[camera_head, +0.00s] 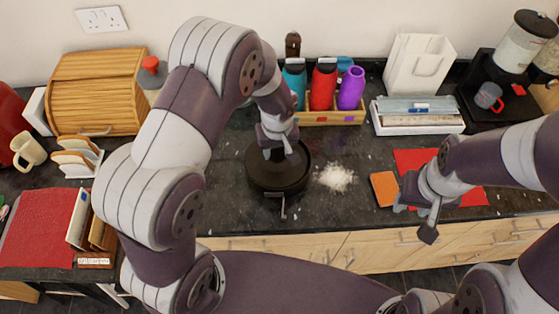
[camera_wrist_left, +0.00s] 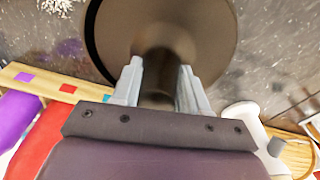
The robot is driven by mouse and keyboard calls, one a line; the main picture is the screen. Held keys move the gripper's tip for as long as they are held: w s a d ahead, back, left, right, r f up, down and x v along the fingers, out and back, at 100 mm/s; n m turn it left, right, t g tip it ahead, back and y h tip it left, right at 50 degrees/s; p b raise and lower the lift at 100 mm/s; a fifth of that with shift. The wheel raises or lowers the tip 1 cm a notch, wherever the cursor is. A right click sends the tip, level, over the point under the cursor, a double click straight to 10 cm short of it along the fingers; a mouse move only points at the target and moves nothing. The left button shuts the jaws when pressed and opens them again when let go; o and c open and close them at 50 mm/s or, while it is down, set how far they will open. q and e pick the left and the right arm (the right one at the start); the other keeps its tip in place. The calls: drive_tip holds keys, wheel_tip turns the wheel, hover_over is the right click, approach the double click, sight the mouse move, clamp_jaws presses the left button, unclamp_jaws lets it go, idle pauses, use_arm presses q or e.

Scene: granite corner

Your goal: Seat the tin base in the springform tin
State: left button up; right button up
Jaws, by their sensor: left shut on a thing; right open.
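The dark round springform tin (camera_head: 262,184) stands on the granite worktop with its clasp (camera_head: 283,208) facing the front edge. My left gripper (camera_head: 278,150) is over the middle of the tin, pointing down. In the left wrist view its fingers (camera_wrist_left: 158,88) are shut on a short upright grip in the centre of a dark disc, the tin base (camera_wrist_left: 205,30). A black edge shows beside the disc on its left. I cannot tell whether the disc sits flat inside the tin or just above. My right gripper (camera_head: 414,220) is open and empty near the front edge.
White powder (camera_head: 336,178) is spilled right of the tin. An orange block (camera_head: 384,188) and a red mat (camera_head: 415,160) lie further right. A wooden rack with bottles (camera_head: 323,85) stands behind. A wooden bread bin (camera_head: 98,90) is at back left.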

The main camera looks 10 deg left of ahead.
sight(279, 161)
use_arm(q)
drive_tip(key=f, duration=0.4)
drive_tip(key=shift+d+f+p, duration=0.35)
drive_tip(key=shift+d+f, duration=0.05)
clamp_jaws()
drive_tip(key=shift+f, duration=0.35)
drive_tip(key=shift+w+a, duration=0.1)
drive_tip(key=shift+a, duration=0.1)
drive_tip(key=o, duration=1.2)
unclamp_jaws()
drive_tip(key=shift+d, duration=0.1)
use_arm(e)
drive_tip(key=shift+d+r, duration=0.3)
drive_tip(key=shift+r, duration=0.1)
drive_tip(key=shift+w, duration=0.1)
